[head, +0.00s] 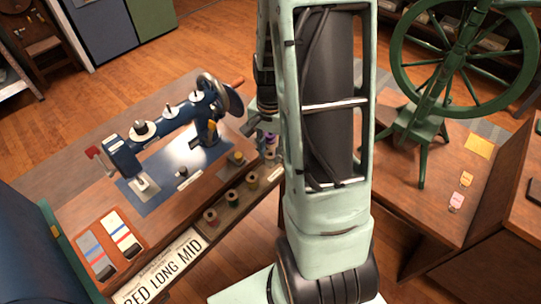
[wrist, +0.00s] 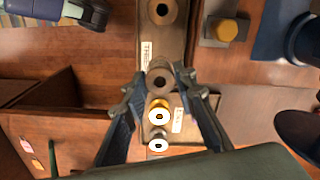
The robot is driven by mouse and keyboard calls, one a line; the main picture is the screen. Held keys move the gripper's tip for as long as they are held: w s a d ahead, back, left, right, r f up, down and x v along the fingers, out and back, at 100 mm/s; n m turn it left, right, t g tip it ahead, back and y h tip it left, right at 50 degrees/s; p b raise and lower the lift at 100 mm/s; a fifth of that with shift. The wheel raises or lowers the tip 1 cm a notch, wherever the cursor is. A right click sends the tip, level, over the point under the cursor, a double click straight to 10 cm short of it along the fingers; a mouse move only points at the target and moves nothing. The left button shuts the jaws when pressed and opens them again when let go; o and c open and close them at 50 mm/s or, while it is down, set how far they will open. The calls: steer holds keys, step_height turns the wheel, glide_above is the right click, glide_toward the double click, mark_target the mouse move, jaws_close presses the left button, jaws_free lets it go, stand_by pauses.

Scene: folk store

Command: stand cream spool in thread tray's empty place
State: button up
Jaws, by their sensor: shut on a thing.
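In the wrist view my gripper (wrist: 160,82) is shut on a brownish-topped spool (wrist: 160,68), seen end-on between the fingertips. Its thread colour is hard to tell, so I cannot confirm it is the cream one. The wooden thread tray (wrist: 176,38) runs beneath it, with another spool (wrist: 161,10) at the top of the picture.
A gold-ringed spool (wrist: 159,110) and a white-ringed spool (wrist: 158,143) stand close below the held one in the wrist view. A green spinning wheel (head: 420,115) stands at right.

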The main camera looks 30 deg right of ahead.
mark_target(270, 159)
steer(key=shift+f+b, duration=0.8)
steer(key=shift+f, duration=0.75)
steer(key=shift+f, duration=0.1)
steer(key=o, duration=0.5)
steer(key=shift+o, duration=0.2)
step_height(270, 159, up, 12)
steer(key=p, duration=0.2)
steer(key=shift+r, duration=0.2)
steer(key=shift+w, duration=0.1)
